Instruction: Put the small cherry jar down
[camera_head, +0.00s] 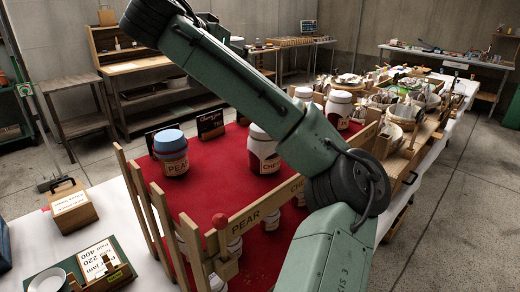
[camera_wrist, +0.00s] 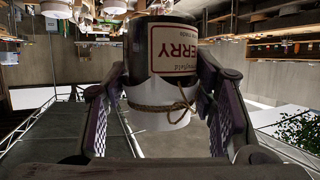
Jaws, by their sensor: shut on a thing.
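The cherry jar (camera_wrist: 172,48) is dark, with a white label, a pale cloth-covered lid and twine. In the wrist view, it and the room appear upside down. My gripper (camera_wrist: 160,88) is shut on it, with a finger on each side around the lid end. The gripper and held jar cannot be made out in the head view. The red-covered stand (camera_head: 211,200) holds a blue-lidded pear jar (camera_head: 172,154) and, to its right, a white-lidded cherry jar (camera_head: 262,152). Another white-lidded jar (camera_head: 339,109) stands farther back. My arm hides part of the stand.
A wooden rail marked PEAR (camera_head: 258,212) edges the stand, with more jars below it. Small signs (camera_head: 210,122) stand at its back. A wooden box (camera_head: 71,205) and green price tray (camera_head: 77,270) are at left. Baskets (camera_head: 397,104) crowd the table at right.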

